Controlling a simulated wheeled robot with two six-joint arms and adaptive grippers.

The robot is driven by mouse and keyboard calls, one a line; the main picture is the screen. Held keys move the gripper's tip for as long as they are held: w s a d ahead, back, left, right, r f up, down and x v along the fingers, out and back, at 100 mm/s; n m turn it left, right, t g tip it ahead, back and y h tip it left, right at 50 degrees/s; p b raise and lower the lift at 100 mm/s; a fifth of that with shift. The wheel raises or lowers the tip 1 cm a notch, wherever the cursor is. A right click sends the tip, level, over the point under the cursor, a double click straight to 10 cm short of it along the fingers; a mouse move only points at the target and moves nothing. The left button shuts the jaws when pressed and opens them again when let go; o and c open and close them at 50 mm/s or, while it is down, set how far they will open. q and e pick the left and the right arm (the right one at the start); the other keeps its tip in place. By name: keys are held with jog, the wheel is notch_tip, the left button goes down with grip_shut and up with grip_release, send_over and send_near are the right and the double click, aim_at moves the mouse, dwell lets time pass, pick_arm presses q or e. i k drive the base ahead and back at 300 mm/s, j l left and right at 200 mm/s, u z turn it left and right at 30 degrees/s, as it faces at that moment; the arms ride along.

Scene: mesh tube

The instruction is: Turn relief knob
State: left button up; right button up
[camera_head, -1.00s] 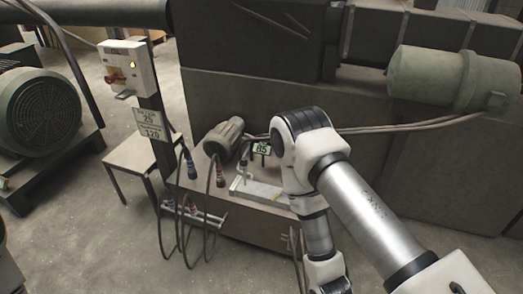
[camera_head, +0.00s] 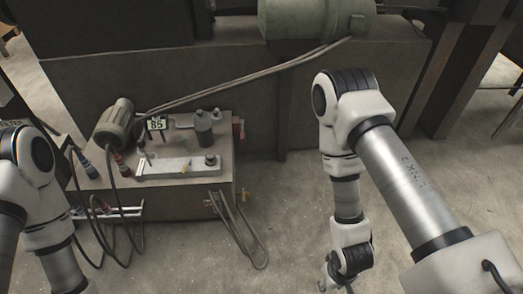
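A hydraulic unit with a grey box-shaped tank (camera_head: 190,200) stands on the floor at the left. A silver block (camera_head: 178,167) lies on its top, with a small dark knob (camera_head: 210,160) at its right end. A dark cylinder (camera_head: 203,127) stands behind that block, and a small red part (camera_head: 238,128) shows at the tank's right edge. I cannot tell which part is the relief knob. My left arm shows at the left edge and my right arm at the right, both apart from the unit.
A grey motor (camera_head: 115,122) and a display (camera_head: 157,124) stand at the back of the tank top. Dark hoses (camera_head: 112,190) hang at its left front, and a looped cable (camera_head: 240,235) hangs in front. Open floor (camera_head: 285,215) lies right of the tank.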

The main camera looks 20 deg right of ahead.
aim_at(210, 159)
jog(key=i+l+z, duration=0.15)
jog(key=i, duration=0.4)
jog(key=i+l+z, duration=0.15)
jog(key=i, duration=0.35)
